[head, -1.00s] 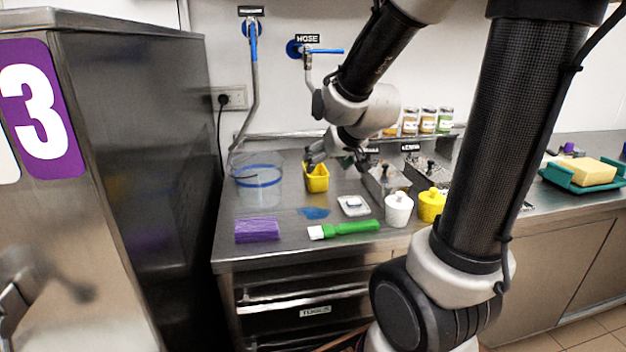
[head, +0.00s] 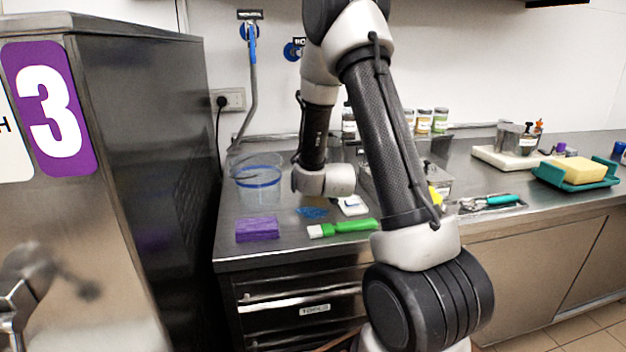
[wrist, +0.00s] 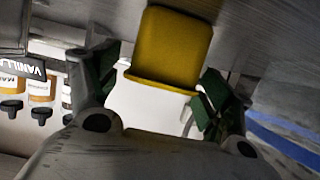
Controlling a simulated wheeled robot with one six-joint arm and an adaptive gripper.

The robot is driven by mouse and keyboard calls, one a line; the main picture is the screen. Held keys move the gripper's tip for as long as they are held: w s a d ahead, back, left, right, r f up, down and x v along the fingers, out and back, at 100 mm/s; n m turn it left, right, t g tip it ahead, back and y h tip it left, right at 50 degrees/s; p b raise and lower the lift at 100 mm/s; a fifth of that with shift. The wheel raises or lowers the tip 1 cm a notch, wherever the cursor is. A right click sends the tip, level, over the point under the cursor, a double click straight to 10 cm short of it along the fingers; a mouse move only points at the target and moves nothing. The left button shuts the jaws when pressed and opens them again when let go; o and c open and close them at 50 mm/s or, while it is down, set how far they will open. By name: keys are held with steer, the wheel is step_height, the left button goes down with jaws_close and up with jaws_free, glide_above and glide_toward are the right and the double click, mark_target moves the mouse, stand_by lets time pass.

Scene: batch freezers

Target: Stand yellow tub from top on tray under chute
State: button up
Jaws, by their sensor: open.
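The yellow tub (wrist: 172,48) shows in the wrist view at the top middle, ahead of my fingers and between their lines. My gripper (wrist: 160,90) is open, with one dark green-padded finger on each side below the tub. I cannot tell whether either finger touches it. In the head view my arm hides the tub and my fingertips; only my wrist shows above the counter. I cannot make out the tray or the chute in these views.
A clear blue-banded container (head: 259,186) stands left of my wrist. A purple block (head: 257,229), a green-handled brush (head: 345,228) and a blue patch (head: 312,212) lie in front. The freezer marked 3 (head: 140,120) is at left.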

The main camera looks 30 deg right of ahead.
steer(key=x, duration=0.2)
steer(key=shift+w+d+f, duration=0.1)
steer(key=shift+w+f, duration=0.05)
steer(key=shift+w, duration=0.1)
steer(key=c, duration=1)
